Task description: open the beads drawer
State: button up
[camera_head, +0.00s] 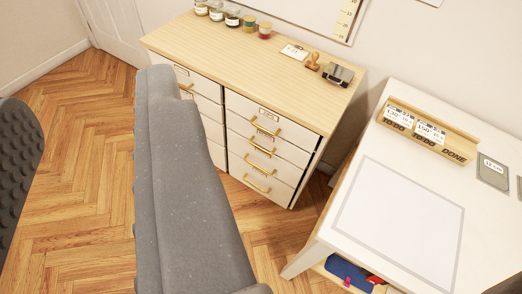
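A wooden-topped dresser (245,62) stands at the upper middle with two columns of white drawers with brass handles. In the right column, the top drawer (262,122), the drawer below it (258,145) and the lower drawers (265,172) look shut. Small label holders sit on the fronts, but their words are too small to read, so I cannot tell which is the beads drawer. The left column (205,105) is partly hidden by a long grey part that looks like my arm. I see no clear gripper fingertips.
Small jars (233,18), a wooden stamp (313,62) and a dark box-like thing (338,74) stand on the dresser. A white table (480,205) with a wooden card rack (428,132) stands close on the right. Parquet floor (85,150) is clear at left, beside a dark dimpled shape (14,160).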

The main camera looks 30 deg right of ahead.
jog(key=w+d+f+m+b, duration=0.1)
jog(key=w+f+m+b, duration=0.15)
jog(key=w+f, duration=0.6)
jog(key=w+d+f+m+b, duration=0.1)
jog(key=w+d+f+m, duration=0.15)
jog(key=w+f, duration=0.6)
jog(key=w+d+f+m+h+b, duration=0.1)
jog(key=w+d+f+m, duration=0.25)
jog(key=w+f, duration=0.5)
jog(key=w+d+f+m+h+b, duration=0.15)
jog(key=w+f+m, duration=0.25)
jog(key=w+f, duration=0.5)
jog(key=w+d+f+m+g+h+b, duration=0.15)
jog(key=d+f+m, duration=0.3)
jog(key=f, duration=1.05)
jog(key=d+f+m+h+b, duration=0.2)
jog(key=d+f+m, duration=0.25)
jog(key=f, duration=1.05)
jog(key=d+f+m+h+b, duration=0.25)
jog(key=d+f, duration=0.25)
jog(key=f, duration=1)
jog(key=b+x, duration=0.3)
jog(key=x, duration=1.1)
jog(key=shift+a+f+m+y, duration=0.15)
jog(key=shift+a+m+y, duration=0.1)
jog(key=shift+m+y, duration=0.2)
